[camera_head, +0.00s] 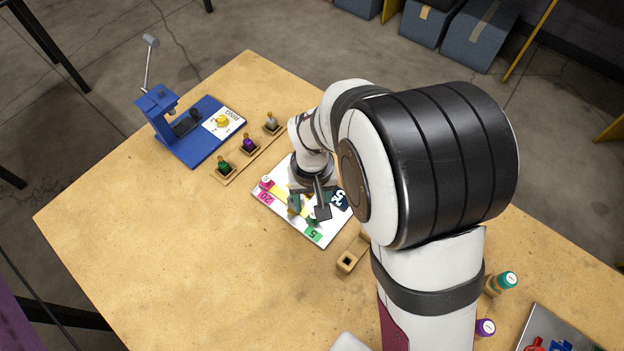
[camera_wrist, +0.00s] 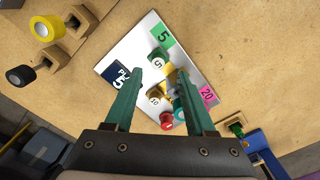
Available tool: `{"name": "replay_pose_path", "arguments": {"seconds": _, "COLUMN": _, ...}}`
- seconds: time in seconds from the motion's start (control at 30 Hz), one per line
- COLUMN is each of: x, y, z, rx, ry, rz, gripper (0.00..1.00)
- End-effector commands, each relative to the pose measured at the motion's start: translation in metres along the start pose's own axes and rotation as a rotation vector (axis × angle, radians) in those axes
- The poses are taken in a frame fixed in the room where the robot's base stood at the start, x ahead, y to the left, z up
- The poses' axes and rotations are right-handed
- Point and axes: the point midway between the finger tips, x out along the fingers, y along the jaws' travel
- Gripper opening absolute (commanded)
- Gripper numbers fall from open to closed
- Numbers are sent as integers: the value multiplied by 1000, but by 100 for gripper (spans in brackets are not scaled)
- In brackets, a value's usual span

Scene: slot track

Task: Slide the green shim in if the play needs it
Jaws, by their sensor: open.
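A white board (camera_head: 284,225) lies on the table under my gripper (camera_head: 309,208). It has a green "5" label, a pink "20" label and a dark blue panel (camera_wrist: 118,77) with a partly hidden word and a 5. In the wrist view, a small green-sided piece marked 5 (camera_wrist: 158,58), probably the green shim, stands on the board near the green label. A brownish piece marked 10 (camera_wrist: 155,99) and a red-topped piece (camera_wrist: 166,120) stand nearer the gripper. My gripper (camera_wrist: 160,74) is open, its teal fingers apart, with nothing visibly held. The arm hides part of the board.
A blue lever fixture (camera_head: 190,145) stands at the left. A wooden rack (camera_head: 238,160) holds green, purple and grey-topped pieces beside it. A wooden socket block (camera_head: 350,258) is right of the board. A grey tray (camera_head: 550,325) lies lower right. The front left table is clear.

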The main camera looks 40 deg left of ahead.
Motion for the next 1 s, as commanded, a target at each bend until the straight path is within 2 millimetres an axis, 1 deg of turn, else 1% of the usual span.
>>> {"name": "replay_pose_path", "arguments": {"seconds": 0.03, "x": -13, "y": 0, "z": -1, "rx": 1, "ry": 6, "rz": -1, "gripper": 55}}
{"name": "replay_pose_path", "arguments": {"seconds": 0.3, "x": -85, "y": 0, "z": -1, "rx": 0, "ry": 6, "rz": -2, "gripper": 55}}
{"name": "replay_pose_path", "arguments": {"seconds": 0.43, "x": -109, "y": -1, "z": -1, "rx": 0, "ry": 4, "rz": -1, "gripper": 55}}
{"name": "replay_pose_path", "arguments": {"seconds": 0.5, "x": -116, "y": 0, "z": 0, "rx": 0, "ry": 2, "rz": 0, "gripper": 55}}
{"name": "replay_pose_path", "arguments": {"seconds": 0.6, "x": -120, "y": 0, "z": 0, "rx": 0, "ry": 1, "rz": 0, "gripper": 55}}
{"name": "replay_pose_path", "arguments": {"seconds": 0.93, "x": -119, "y": 0, "z": 0, "rx": 0, "ry": 1, "rz": 0, "gripper": 55}}
{"name": "replay_pose_path", "arguments": {"seconds": 0.97, "x": -120, "y": 1, "z": 0, "rx": 3, "ry": 1, "rz": -1, "gripper": 55}}
{"name": "replay_pose_path", "arguments": {"seconds": 1.0, "x": -122, "y": 6, "z": 3, "rx": 23, "ry": 1, "rz": -3, "gripper": 55}}
